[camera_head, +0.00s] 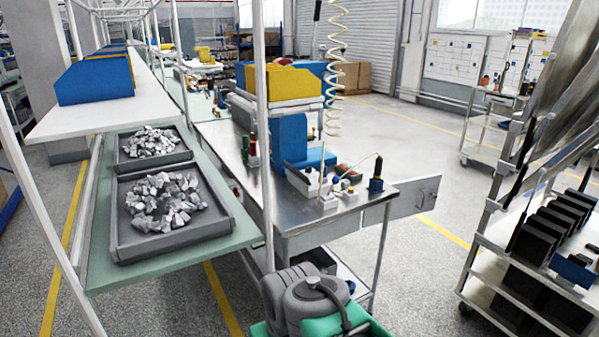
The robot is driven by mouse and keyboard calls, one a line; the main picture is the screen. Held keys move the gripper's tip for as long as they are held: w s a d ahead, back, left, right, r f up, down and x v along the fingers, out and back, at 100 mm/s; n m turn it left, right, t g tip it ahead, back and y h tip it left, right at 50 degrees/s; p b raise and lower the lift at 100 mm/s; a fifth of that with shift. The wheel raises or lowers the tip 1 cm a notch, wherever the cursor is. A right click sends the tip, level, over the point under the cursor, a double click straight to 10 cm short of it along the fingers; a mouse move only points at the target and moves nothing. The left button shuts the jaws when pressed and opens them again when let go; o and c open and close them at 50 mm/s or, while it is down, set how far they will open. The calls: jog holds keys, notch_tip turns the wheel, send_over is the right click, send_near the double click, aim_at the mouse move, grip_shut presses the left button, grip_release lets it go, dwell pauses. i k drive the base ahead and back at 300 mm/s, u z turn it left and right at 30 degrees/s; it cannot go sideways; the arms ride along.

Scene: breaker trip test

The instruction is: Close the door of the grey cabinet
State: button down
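The grey cabinet (322,238) is a shallow metal box under the right end of the steel-topped workbench. Its door (408,201) is a flat light grey panel that stands open, sticking out to the right beyond the bench end. A small dark latch or handle shows on the door near its right edge. The inside of the cabinet cannot be made out from here. My gripper is not visible in this view, so its position relative to the door cannot be seen.
The workbench top (345,212) carries small tools and blue and yellow bins. A green-topped table with trays of metal scraps (228,228) stands at left. A metal rack with black bins (490,262) stands at right. Open floor (425,275) lies between bench and rack.

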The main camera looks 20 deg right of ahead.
aim_at(414, 198)
jog(key=z, duration=2.75)
jog(key=i, duration=0.45)
jog(key=u, duration=0.95)
jog(key=i, duration=0.9)
jog(key=z, duration=0.5)
jog(key=i, duration=1)
jog(key=u, duration=0.75)
jog(key=i, duration=0.85)
jog(key=u, duration=0.95)
jog(key=i, duration=0.25)
jog(key=u, duration=0.1)
